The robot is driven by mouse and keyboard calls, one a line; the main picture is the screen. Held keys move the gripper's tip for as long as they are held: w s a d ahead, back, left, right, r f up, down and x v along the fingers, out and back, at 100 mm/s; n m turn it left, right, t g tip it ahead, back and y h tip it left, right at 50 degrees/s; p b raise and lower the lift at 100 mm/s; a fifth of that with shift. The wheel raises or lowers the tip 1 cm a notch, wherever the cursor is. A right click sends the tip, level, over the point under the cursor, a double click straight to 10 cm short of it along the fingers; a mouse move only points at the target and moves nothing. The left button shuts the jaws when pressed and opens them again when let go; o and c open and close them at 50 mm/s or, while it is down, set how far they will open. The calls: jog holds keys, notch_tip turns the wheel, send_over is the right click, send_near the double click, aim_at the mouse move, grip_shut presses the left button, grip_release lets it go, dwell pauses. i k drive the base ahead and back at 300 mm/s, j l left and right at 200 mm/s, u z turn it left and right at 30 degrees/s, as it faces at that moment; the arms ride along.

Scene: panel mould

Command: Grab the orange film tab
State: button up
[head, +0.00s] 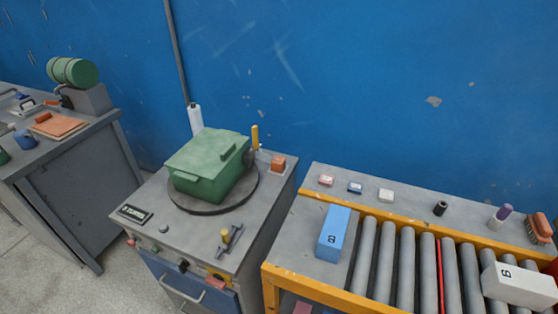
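No film tab can be made out for certain. On the left bench, a small orange-red piece (42,117) lies at the edge of a flat brown-orange panel (62,128); it is too small to tell whether it is a film tab. A small orange block (278,163) sits at the back right corner of the middle cabinet. My gripper is not in view.
A green lidded box (208,168) stands on a dark round turntable on the middle cabinet (160,215). A green roll (72,71) is mounted at the left bench's back. At right, a roller conveyor (410,265) carries a blue box (333,232) and a white box (515,285).

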aim_at(278, 163)
jog(key=i+j, duration=0.3)
jog(key=i+j+z, duration=0.1)
jog(key=i+j, duration=0.2)
jog(key=j, duration=0.15)
jog(key=i+j, duration=0.25)
jog(key=j, duration=0.15)
jog(key=i+j+z, duration=0.15)
jog(key=i+j, duration=0.4)
jog(key=j, duration=0.3)
